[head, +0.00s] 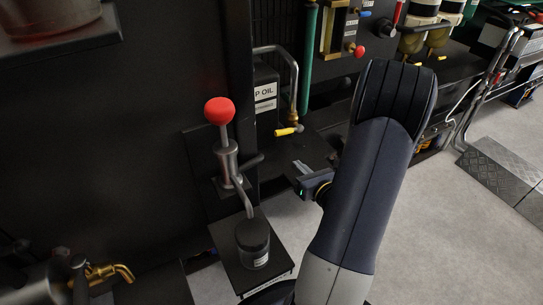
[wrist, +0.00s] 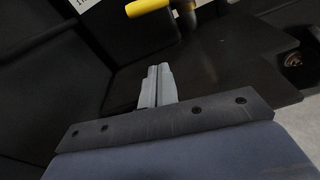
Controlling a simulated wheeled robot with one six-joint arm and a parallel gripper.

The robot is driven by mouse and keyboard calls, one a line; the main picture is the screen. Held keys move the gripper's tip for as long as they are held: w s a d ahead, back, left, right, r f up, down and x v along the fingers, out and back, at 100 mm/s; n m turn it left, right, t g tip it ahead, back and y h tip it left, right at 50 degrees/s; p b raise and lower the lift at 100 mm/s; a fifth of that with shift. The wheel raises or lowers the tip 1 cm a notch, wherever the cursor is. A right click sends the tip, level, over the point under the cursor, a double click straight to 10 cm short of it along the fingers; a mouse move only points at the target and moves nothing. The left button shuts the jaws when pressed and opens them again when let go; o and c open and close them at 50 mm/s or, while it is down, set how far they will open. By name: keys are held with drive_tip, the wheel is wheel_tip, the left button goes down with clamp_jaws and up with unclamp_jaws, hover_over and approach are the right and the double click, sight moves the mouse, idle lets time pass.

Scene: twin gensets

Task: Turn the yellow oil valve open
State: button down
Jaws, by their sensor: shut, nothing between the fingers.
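The yellow valve handle (head: 287,131) sits at the lower end of a bent grey pipe with a brass fitting (head: 293,117), in front of a dark box with a white "OIL" label (head: 265,91). In the wrist view the yellow handle (wrist: 148,6) shows at the top edge, lying roughly level, partly cut off. My gripper (head: 300,166) is below the handle in the head view and apart from it. In the wrist view its two grey fingers (wrist: 157,72) are together, with nothing between them, pointing toward the area under the handle.
A red-knobbed hand pump (head: 219,111) stands left of my gripper, above a dark jar (head: 253,243) on a small shelf. A green pipe (head: 308,60) and a red-knobbed lever (head: 358,51) are behind. A dark ledge (wrist: 235,60) lies under the valve.

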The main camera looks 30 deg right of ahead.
sight(289, 131)
drive_tip(key=w, duration=0.3)
drive_tip(key=w+f+b, duration=0.1)
drive_tip(key=w, duration=0.2)
drive_tip(key=w+b, duration=0.1)
drive_tip(key=w, duration=0.2)
drive_tip(key=shift+d+f, duration=0.1)
drive_tip(key=shift+f, duration=0.15)
drive_tip(key=r, duration=0.3)
drive_tip(key=shift+d, duration=0.3)
drive_tip(key=shift+s+r, duration=0.15)
drive_tip(key=shift+r, duration=0.45)
